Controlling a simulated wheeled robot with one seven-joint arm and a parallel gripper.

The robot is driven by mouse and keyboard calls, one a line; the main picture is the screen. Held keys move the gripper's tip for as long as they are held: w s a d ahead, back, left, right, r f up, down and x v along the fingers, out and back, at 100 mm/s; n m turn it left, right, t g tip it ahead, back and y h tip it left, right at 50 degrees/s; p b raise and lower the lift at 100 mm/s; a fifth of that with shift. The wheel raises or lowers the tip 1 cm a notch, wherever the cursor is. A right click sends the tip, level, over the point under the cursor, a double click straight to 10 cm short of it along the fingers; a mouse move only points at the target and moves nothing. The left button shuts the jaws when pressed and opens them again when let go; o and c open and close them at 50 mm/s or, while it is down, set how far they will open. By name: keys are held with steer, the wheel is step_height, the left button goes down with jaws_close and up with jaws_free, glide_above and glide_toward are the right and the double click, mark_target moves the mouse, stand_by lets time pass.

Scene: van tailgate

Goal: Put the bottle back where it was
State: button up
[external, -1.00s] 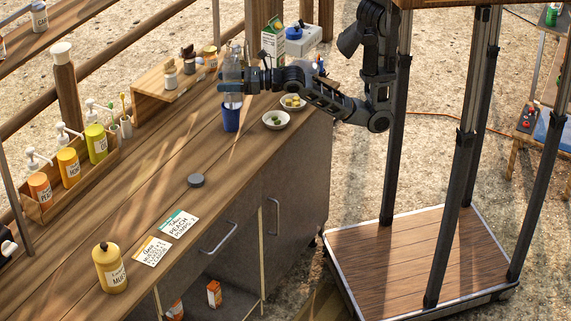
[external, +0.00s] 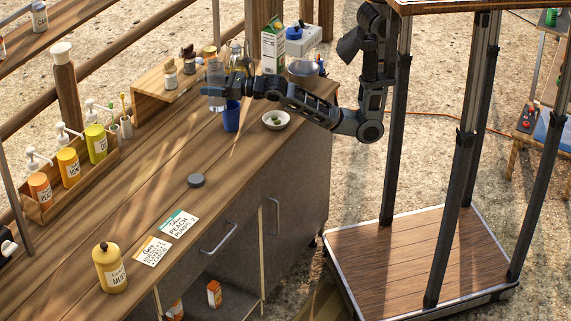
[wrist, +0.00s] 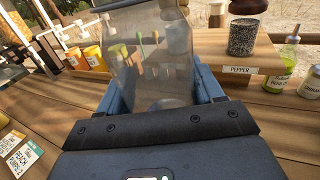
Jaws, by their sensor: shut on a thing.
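A clear, see-through bottle (external: 215,84) is upright in my gripper (external: 224,90), to the left of the blue cup (external: 231,118) on the counter. In the wrist view the bottle (wrist: 155,65) fills the space between the blue fingers, and things behind show through it. My gripper is shut on the bottle's side. I cannot tell whether its base touches the counter. The lower part of the bottle is hidden by my gripper in the wrist view.
Behind stands a wooden shelf (external: 158,92) with a pepper jar (wrist: 243,37). A bowl with green pieces (external: 276,120) is right of the cup. A dark round lid (external: 196,180) and two cards (external: 178,223) lie nearer. A pump-bottle caddy (external: 75,190) stands left. Mid-counter is mostly clear.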

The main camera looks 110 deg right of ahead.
steer(key=shift+w+a+f, duration=0.1)
steer(key=shift+a+f, duration=0.1)
steer(key=shift+f, duration=0.2)
steer(key=shift+w+a+f+b, duration=0.8)
steer(key=shift+w+a+f, duration=0.2)
steer(key=shift+a+f, duration=0.7)
steer(key=shift+w+a+f+b, duration=0.95)
steer(key=shift+a+f, duration=0.5)
steer(key=shift+f, duration=0.4)
steer(key=shift+w+a+f+b, duration=0.7)
steer(key=shift+w+a+f, duration=0.35)
steer(key=shift+a+f, duration=0.65)
steer(key=shift+d+f, duration=0.1)
steer(key=shift+f, duration=0.1)
steer(key=o, duration=1.3)
steer(key=v, duration=1.2)
